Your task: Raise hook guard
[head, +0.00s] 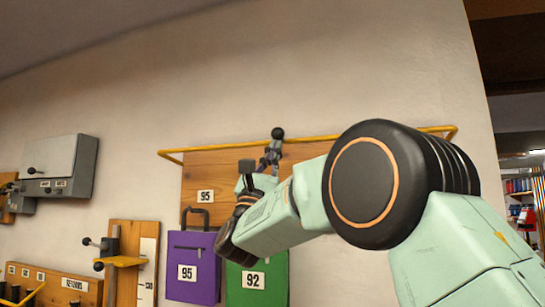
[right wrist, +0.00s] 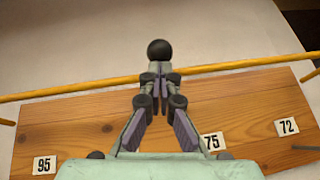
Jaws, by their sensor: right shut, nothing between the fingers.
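The hook guard is a yellow bar (head: 225,147) running across the wooden hook board (head: 196,172) on the wall. It also crosses the right wrist view (right wrist: 240,65). A black ball knob (head: 278,133) stands at the middle of the bar and also shows in the right wrist view (right wrist: 159,49). My right gripper (head: 272,152) is shut and empty, its fingertips (right wrist: 158,73) at the bar just below the knob. I cannot tell whether they touch it. My left gripper is not in view.
A purple pouch (head: 193,255) marked 95 and a green one (head: 272,287) marked 92 hang below the board, partly behind my right arm. A grey wall box (head: 68,160) and a wooden fixture with black knobs (head: 123,238) are at left. The wall above the bar is clear.

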